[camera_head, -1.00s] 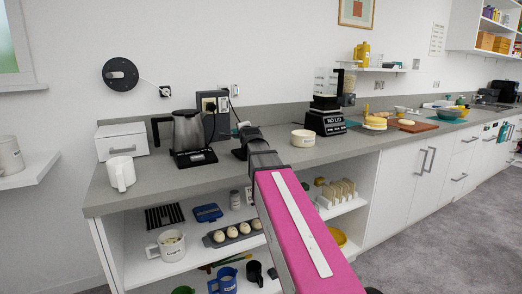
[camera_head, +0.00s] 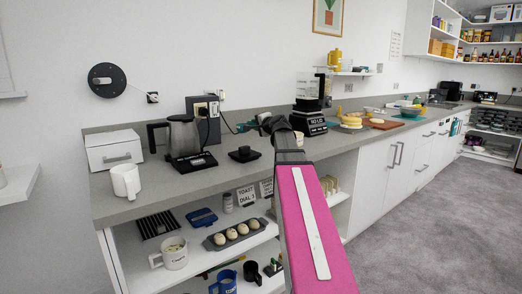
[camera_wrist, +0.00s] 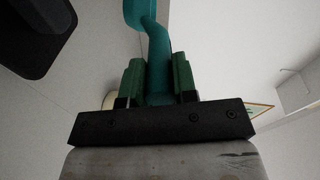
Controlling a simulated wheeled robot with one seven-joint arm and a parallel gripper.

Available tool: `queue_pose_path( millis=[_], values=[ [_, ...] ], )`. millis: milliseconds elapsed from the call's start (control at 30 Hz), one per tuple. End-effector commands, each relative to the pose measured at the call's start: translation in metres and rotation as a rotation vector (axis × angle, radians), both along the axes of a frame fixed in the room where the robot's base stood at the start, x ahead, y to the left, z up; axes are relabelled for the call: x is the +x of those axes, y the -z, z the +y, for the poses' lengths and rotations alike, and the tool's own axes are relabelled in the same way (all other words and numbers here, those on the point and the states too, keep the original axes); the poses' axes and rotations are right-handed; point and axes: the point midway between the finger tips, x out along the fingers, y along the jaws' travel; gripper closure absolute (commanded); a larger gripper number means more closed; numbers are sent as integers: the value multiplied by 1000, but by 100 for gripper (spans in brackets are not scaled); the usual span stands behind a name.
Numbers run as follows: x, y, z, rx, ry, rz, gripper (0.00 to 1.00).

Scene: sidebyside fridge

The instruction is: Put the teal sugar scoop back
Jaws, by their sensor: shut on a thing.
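My gripper (camera_head: 264,122) is above the counter, to the left of the blender, with my arm reaching up from below. In the wrist view its green fingers (camera_wrist: 158,78) are shut on the handle of the teal sugar scoop (camera_wrist: 158,48). The scoop's far end runs out of the top of that view. In the head view only a small teal part of the scoop (camera_head: 246,127) shows beside the gripper. A cream bowl (camera_head: 314,128) stands on the counter just right of my gripper, partly hidden by my arm. I cannot see its contents.
A kettle (camera_head: 181,136) on a black base, a black low object (camera_head: 244,154), a white mug (camera_head: 125,180) and a white box (camera_head: 115,150) are on the counter. The blender (camera_head: 309,105) stands behind the bowl. The shelf below holds eggs (camera_head: 231,234) and mugs.

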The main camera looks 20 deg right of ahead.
Motion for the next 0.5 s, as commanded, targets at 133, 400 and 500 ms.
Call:
queue_pose_path(
  millis=[133, 400, 500],
  values=[
    [-1, -3, -3, 1, -10, -1, 98],
    [0, -1, -5, 1, -9, 1, 98],
    [6, 6, -15, 1, -8, 3, 98]
  ],
)
